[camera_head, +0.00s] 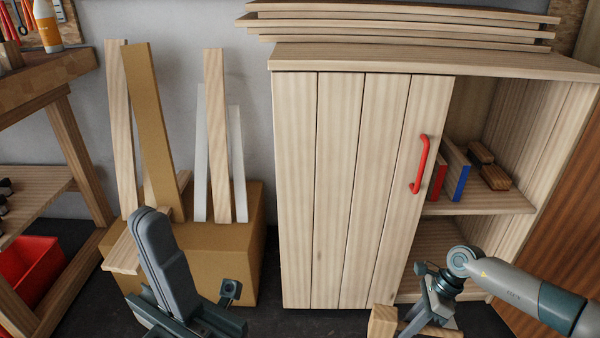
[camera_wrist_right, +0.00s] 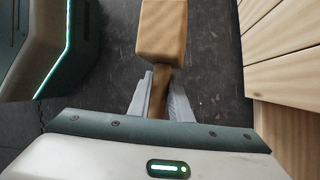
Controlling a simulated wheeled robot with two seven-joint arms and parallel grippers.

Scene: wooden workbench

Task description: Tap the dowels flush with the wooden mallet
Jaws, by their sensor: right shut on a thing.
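The wooden mallet shows in the right wrist view, with its block head (camera_wrist_right: 162,32) out ahead and its handle (camera_wrist_right: 157,92) between the two grey fingers. My right gripper (camera_wrist_right: 159,98) is shut on that handle. In the head view my right gripper (camera_head: 432,300) is low in front of the cabinet, and the mallet's head (camera_head: 382,322) shows at the bottom edge. My left gripper (camera_head: 190,305) is low at left centre, in front of the cardboard box. Its fingertips are not clear, and I see nothing held in it. No dowels can be made out in either view.
A wooden cabinet (camera_head: 340,190) with a red handle (camera_head: 419,165) stands ahead, its right side open with items on a shelf (camera_head: 480,202). A cardboard box (camera_head: 255,225) holds upright boards. A workbench (camera_head: 50,85) and red bin (camera_head: 28,270) are at left. Dark floor lies between.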

